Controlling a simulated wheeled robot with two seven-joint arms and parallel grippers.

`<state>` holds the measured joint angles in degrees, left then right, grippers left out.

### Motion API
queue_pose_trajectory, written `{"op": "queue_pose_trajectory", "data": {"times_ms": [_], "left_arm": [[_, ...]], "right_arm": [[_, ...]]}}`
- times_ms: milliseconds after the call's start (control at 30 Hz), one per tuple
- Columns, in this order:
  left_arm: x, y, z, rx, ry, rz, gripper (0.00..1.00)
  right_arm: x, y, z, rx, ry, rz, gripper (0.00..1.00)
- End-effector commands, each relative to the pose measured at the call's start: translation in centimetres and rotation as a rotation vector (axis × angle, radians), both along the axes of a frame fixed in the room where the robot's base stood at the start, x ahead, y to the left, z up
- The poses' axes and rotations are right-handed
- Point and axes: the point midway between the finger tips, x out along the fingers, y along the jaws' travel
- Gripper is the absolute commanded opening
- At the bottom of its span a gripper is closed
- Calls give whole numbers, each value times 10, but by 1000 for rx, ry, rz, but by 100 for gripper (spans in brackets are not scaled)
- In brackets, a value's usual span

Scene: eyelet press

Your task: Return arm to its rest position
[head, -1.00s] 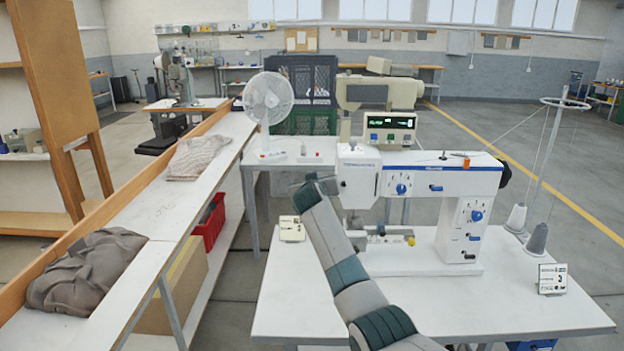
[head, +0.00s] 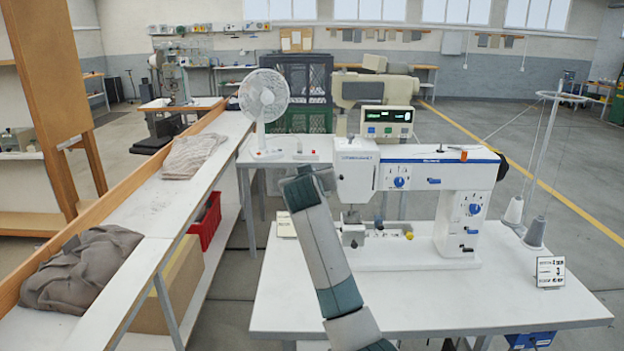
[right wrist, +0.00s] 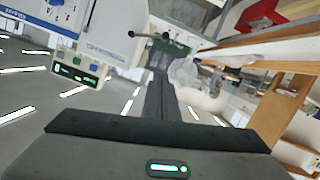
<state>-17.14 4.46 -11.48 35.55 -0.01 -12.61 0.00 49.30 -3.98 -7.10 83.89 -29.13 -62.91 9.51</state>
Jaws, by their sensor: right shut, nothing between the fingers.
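My right arm (head: 320,240), grey with green bands, comes up from the bottom middle of the head view, in front of the sewing machine's table. Its far end is left of the machine's head, and the gripper there is mostly hidden behind the wrist. In the right wrist view my right gripper (right wrist: 158,85) is shut and empty, its dark fingers together. The white and blue sewing machine (head: 425,175) stands on the white table (head: 285,305). A gap between gripper and machine head is hard to judge. My left gripper is not in view.
A white fan (head: 264,98) and a control box with a lit display (head: 388,122) stand behind. A long bench (head: 150,220) with folded cloths (head: 82,270) runs along the left. Thread cones (head: 535,232) and a small card (head: 550,271) are at the right.

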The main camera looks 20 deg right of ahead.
Motion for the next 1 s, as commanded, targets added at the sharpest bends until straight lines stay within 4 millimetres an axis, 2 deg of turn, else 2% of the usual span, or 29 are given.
{"op": "queue_pose_trajectory", "data": {"times_ms": [467, 633, 767, 867, 1000], "left_arm": [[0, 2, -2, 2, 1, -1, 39], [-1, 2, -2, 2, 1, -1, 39], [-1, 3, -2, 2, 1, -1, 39], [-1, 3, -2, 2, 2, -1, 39], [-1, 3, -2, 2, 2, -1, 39]], "right_arm": [[-5, 2, 1, 0, 0, 1, 0], [-11, 1, -13, 5, 17, 2, 0], [-24, -2, -47, 17, 57, 5, 0], [-43, -5, -86, 31, 105, 12, 0], [-83, -9, -153, 58, 191, 23, 0]]}}
